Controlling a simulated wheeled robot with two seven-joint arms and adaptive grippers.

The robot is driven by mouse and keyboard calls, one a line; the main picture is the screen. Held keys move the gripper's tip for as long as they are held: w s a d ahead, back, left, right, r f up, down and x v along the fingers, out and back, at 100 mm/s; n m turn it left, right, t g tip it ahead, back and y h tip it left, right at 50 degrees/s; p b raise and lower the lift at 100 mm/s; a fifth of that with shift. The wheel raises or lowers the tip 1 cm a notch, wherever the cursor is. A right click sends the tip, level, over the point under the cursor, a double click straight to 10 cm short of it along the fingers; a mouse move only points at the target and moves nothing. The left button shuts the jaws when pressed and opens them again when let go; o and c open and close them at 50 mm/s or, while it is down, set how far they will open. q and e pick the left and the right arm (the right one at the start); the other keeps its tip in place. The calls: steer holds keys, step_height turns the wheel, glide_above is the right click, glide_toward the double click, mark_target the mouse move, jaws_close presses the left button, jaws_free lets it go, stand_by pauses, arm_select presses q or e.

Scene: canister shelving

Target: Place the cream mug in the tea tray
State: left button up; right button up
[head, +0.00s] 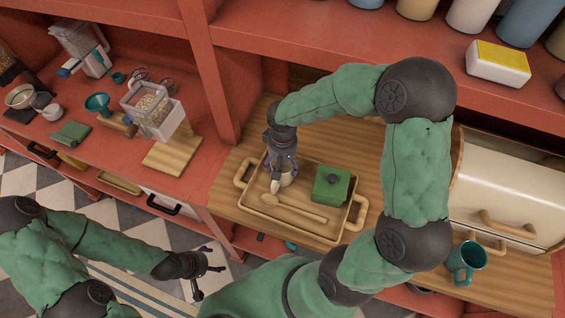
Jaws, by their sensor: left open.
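The tea tray (262,212) is a light wooden tray with two handles, lying on the wooden counter. A small cream object, seemingly the cream mug (288,179), shows inside its back left part, mostly hidden by my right gripper (280,168). That gripper points down over the tray at this object; its fingers are too covered to tell whether they hold it. My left gripper (208,273) is open and empty, low over the checkered floor in front of the counter, well away from the tray.
The tray also holds a green lidded box (331,186) and a wooden spoon (300,210). A cream bread box (505,185) and a teal mug (466,262) stand to the right. A red shelf (350,38) with canisters overhangs the counter. A grain dispenser (152,106) stands left of the upright.

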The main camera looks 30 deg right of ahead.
steer(key=o, duration=0.3)
steer(key=shift+r, duration=0.15)
step_height(320, 180, up, 12)
steer(key=p, duration=0.2)
stand_by(0.3)
